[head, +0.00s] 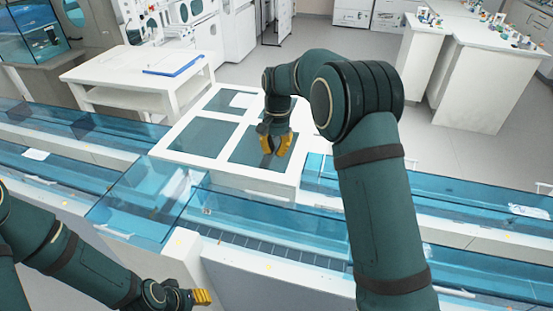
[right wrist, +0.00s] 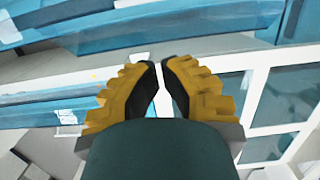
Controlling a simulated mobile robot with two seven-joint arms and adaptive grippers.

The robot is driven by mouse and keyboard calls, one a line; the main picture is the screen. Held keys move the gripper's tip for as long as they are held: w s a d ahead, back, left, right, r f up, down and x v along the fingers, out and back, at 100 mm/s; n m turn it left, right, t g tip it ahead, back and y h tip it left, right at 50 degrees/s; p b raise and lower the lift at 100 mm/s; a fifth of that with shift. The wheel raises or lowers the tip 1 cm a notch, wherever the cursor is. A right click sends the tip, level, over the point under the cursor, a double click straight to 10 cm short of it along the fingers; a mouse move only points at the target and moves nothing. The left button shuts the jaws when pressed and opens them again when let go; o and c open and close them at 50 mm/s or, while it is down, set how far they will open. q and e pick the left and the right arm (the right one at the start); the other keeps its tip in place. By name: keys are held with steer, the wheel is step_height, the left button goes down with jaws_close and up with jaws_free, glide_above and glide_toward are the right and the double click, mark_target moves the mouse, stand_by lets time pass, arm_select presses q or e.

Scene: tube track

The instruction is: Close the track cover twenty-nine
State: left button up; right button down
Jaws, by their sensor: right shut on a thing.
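A white-framed cover with dark glass panes (head: 225,168) spans the track in the middle of the head view. No number is legible on it. My right gripper (head: 275,145) is over its lower right pane, with yellow fingers pointing down. In the right wrist view the fingers (right wrist: 160,75) are nearly together around a thin pale strip, which looks like part of the cover. Whether that strip is a handle or an edge I cannot tell. My left gripper (head: 201,297) is low at the bottom left, away from the cover; its finger gap is not clear.
Blue glass-covered track (head: 475,200) runs to both sides of the cover. A clear blue box-like section (head: 140,200) stands at its front left. A white table with a blue-edged tray (head: 175,66) stands behind. White counters (head: 490,80) stand at the back right, with open floor before them.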

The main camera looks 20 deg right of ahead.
glide_toward(268, 211)
steer(key=w+d, duration=0.3)
steer(key=w, duration=0.1)
steer(key=shift+s+a+f, duration=0.65)
steer(key=shift+s+f, duration=0.1)
steer(key=shift+f, duration=0.2)
steer(key=shift+s+a+f, duration=0.2)
steer(key=shift+s+f, duration=0.1)
steer(key=shift+s+a, duration=0.1)
steer(key=shift+s, duration=0.05)
steer(key=shift+s+a+f+t+h+b, duration=0.1)
steer(key=shift+s+a+t+h+b, duration=0.25)
steer(key=shift+s, duration=0.35)
steer(key=shift+s+a+f+t+h+b, duration=0.15)
steer(key=shift+s+a+t+b, duration=0.15)
steer(key=shift+s+a, duration=0.35)
steer(key=s+a+f+t+b, duration=0.1)
steer(key=s+a+f+b, duration=0.1)
steer(key=s+a+f, duration=0.4)
steer(key=shift+s+f+h, duration=0.2)
steer(key=shift+s+h, duration=0.1)
steer(key=shift+s, duration=1.4)
steer(key=shift+a, duration=0.1)
